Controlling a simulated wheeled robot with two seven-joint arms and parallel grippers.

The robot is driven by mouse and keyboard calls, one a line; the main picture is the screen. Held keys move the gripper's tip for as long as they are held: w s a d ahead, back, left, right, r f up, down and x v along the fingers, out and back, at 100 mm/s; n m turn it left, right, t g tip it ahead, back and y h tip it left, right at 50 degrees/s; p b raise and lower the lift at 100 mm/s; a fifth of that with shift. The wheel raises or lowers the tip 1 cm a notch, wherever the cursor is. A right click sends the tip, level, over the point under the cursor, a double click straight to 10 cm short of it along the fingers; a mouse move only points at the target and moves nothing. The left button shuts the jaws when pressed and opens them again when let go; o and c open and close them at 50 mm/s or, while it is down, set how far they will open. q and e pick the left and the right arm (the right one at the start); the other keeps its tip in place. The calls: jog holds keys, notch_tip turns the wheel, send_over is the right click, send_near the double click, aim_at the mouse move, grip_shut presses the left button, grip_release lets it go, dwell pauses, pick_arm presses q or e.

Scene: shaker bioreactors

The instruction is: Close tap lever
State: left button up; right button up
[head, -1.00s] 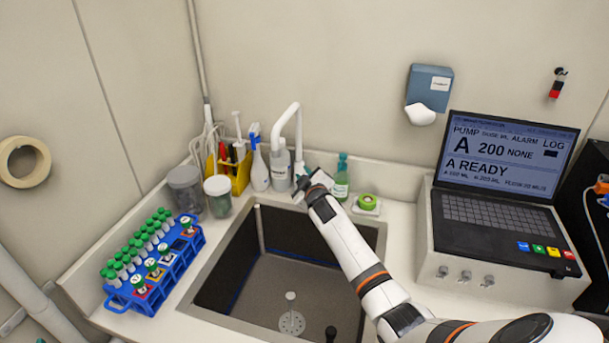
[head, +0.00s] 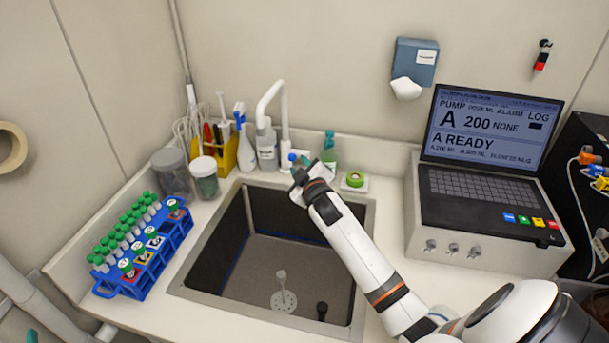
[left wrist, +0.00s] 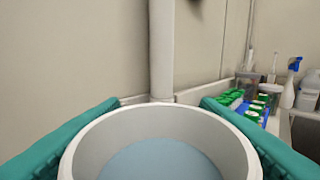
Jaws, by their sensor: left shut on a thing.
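The white tap (head: 284,112) stands behind the sink, its curved spout at the upper left of the column. A small blue-tipped part (head: 292,157), possibly the tap lever, shows at the tap's base. My right gripper (head: 302,166) is just in front of this part at the sink's back rim; I cannot tell whether it touches it or how wide its jaws are. In the left wrist view, my left gripper's teal fingers (left wrist: 160,140) are shut on a white round container (left wrist: 82,150) with pale blue-grey content inside. Its lower part is out of view.
The dark sink (head: 262,265) lies in front of the tap. Bottles (head: 266,148), a green-capped bottle (head: 329,155) and jars (head: 204,182) line its back. A blue tube rack (head: 150,268) stands left, a laptop on a box (head: 480,245) right.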

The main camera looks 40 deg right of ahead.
jog(key=shift+v, duration=1.6)
